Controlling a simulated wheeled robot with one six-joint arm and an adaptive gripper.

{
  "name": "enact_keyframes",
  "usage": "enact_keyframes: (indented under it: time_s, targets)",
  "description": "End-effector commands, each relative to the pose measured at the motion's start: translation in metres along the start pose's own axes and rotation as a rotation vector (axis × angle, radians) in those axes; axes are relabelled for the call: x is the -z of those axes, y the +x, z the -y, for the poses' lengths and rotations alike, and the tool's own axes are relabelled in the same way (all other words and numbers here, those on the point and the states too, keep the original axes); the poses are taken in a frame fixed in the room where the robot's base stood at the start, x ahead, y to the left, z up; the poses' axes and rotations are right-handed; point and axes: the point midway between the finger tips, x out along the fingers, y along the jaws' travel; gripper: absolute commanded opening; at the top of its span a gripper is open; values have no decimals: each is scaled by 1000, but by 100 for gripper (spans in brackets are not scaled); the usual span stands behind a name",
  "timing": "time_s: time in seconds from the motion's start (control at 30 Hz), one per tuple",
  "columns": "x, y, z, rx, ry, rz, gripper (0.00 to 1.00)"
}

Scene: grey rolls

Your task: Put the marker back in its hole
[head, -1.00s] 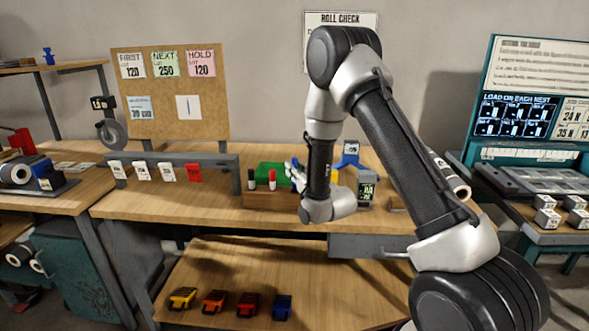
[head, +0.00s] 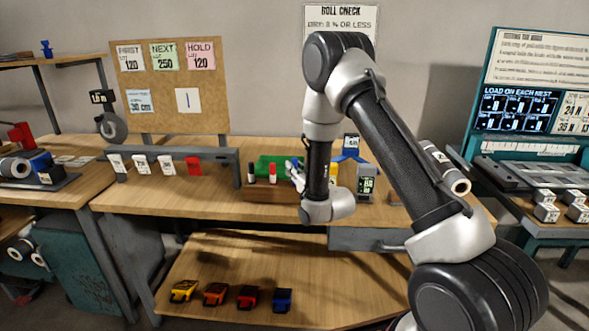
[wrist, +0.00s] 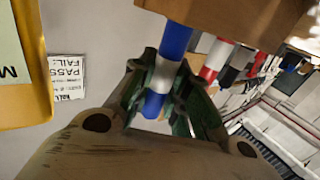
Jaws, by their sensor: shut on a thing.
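The blue marker with a white band (wrist: 175,40) is held in my gripper (wrist: 163,88), whose fingers are shut around its middle in the wrist view. Its far end meets the edge of the wooden marker block (wrist: 255,22); I cannot tell whether it is in a hole or only beside the block. In the head view my gripper (head: 296,172) is at the right part of the wooden block (head: 262,192), partly hidden by my arm. A black-and-white marker (head: 251,174) and a red-and-white marker (head: 272,174) stand upright in the block.
A green item (head: 268,161) lies behind the block. A small grey device with a display (head: 367,187) stands to the right. A rack with white and red tags (head: 180,155) is at left. The lower shelf (head: 240,260) holds several coloured clips.

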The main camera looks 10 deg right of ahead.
Motion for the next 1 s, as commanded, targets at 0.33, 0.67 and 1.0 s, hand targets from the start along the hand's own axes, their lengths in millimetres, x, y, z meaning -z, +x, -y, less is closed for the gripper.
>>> enact_keyframes:
  time_s: [0.33,0.67,1.0]
  targets:
    - [-9,0,0,0,0,0,0]
    - [-18,0,0,0,0,2,0]
    - [-20,0,0,0,0,1,43]
